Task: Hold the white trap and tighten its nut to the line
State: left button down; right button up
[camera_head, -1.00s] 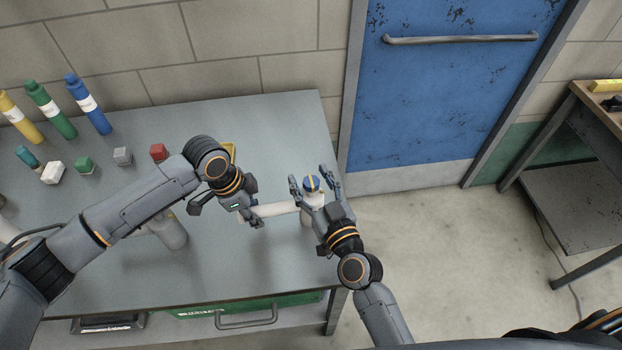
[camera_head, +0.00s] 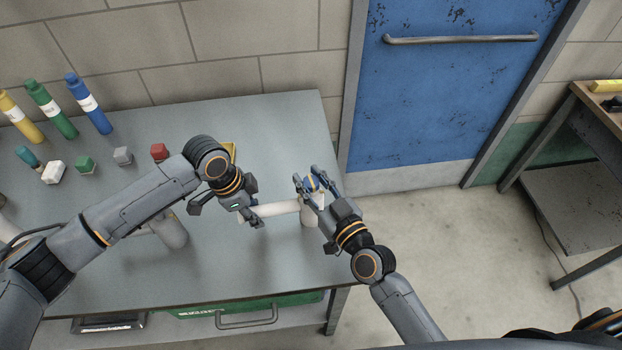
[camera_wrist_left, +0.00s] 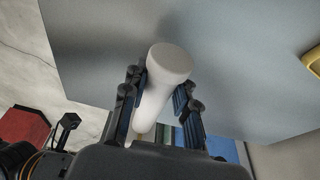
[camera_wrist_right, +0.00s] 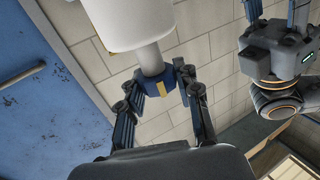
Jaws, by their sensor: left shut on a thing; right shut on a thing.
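The white trap (camera_head: 281,208) stands near the right end of the grey bench, with a side pipe reaching left and an upright part at its right. My left gripper (camera_head: 256,216) is shut on that side pipe. The white pipe (camera_wrist_left: 150,95) shows between its fingers in the left wrist view. The blue nut (camera_head: 311,184) with a yellow mark sits on top of the upright part. My right gripper (camera_head: 307,176) is shut on it. In the right wrist view the nut (camera_wrist_right: 163,79) lies between the fingertips. I cannot make out a separate line on the trap.
Yellow, green and blue bottles (camera_head: 88,103) stand at the back left of the bench (camera_head: 240,270). Several small coloured blocks (camera_head: 123,156) lie in front of them. A yellow item (camera_head: 230,150) is partly hidden behind my left arm. Open floor lies right of the bench.

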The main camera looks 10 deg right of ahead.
jog(key=n+g+y, duration=0.2)
jog(key=y, duration=0.1)
jog(key=n+g+y, duration=0.1)
jog(key=shift+w+r+n+y, duration=0.15)
jog(key=shift+r+n+y, duration=0.1)
jog(key=shift+n+y, duration=0.15)
jog(key=n+g+y, duration=0.2)
jog(key=g+y, duration=0.1)
jog(key=shift+d+f+n, duration=0.1)
jog(key=shift+d+n, duration=0.05)
jog(key=shift+n, duration=0.25)
jog(key=shift+f+n+g+y, duration=0.1)
jog(key=shift+n+g+y, duration=0.55)
jog(key=shift+g, duration=0.55)
jog(key=shift+n+g+y, duration=0.45)
jog(key=shift+n+g, duration=0.4)
jog(key=shift+g, duration=0.35)
jog(key=shift+n+g, duration=0.4)
jog(key=shift+g, duration=0.2)
jog(key=shift+n+g+y, duration=0.5)
jog(key=shift+n+g, duration=0.7)
jog(key=shift+g, duration=0.6)
jog(key=o, duration=1.2)
jog(key=d, duration=1.2)
jog(key=shift+s, duration=0.45)
